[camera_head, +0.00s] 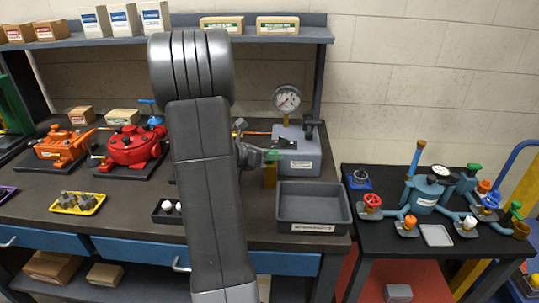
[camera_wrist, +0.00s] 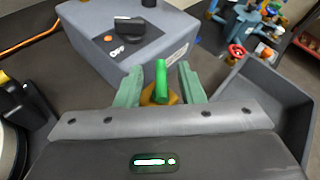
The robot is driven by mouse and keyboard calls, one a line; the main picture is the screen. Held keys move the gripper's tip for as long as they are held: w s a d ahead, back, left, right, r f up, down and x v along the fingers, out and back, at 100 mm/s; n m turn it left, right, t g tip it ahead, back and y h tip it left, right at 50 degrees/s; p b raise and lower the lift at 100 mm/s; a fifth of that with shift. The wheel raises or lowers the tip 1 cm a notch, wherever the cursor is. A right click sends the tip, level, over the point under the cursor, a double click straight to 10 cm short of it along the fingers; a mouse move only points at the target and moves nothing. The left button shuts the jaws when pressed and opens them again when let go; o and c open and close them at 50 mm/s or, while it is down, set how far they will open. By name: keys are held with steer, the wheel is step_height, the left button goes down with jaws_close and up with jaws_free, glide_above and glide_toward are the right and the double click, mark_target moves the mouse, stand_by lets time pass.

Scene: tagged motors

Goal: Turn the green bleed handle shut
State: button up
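The green bleed handle (camera_wrist: 160,80) shows in the wrist view as a short green bar on a brass-coloured body (camera_wrist: 155,97), beside the grey gauge box (camera_wrist: 135,35). My gripper (camera_wrist: 160,85) has its two pale green fingers on either side of the handle, with a visible gap to each. It is open and holds nothing. In the head view, my gripper (camera_head: 272,155) is at the left front of the grey gauge box (camera_head: 305,145), above the brass-coloured part (camera_head: 270,176). My arm hides part of the bench there, and the handle is hard to tell from the fingers.
A grey open bin (camera_head: 313,226) stands just right of the handle; its wall also shows in the wrist view (camera_wrist: 250,95). A pressure gauge (camera_head: 286,98) rises behind the box. A red motor (camera_head: 132,145) is to the left. A black side table (camera_head: 393,255) carries several coloured valves.

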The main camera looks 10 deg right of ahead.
jaws_close()
steer(key=shift+r+m+g+p, duration=0.1)
steer(key=shift+m+g+p, duration=0.2)
steer(key=shift+g+p, duration=0.1)
steer(key=m+g+h+p, duration=0.1)
steer(key=m+g+p, duration=0.2)
steer(key=shift+w+r+g, duration=0.1)
steer(key=shift+g, duration=0.3)
steer(key=shift+m+g+y+p, duration=0.4)
steer(key=shift+m+g+p, duration=1.15)
steer(key=shift+m+g, duration=1.2)
steer(key=shift+g, duration=0.25)
jaws_free()
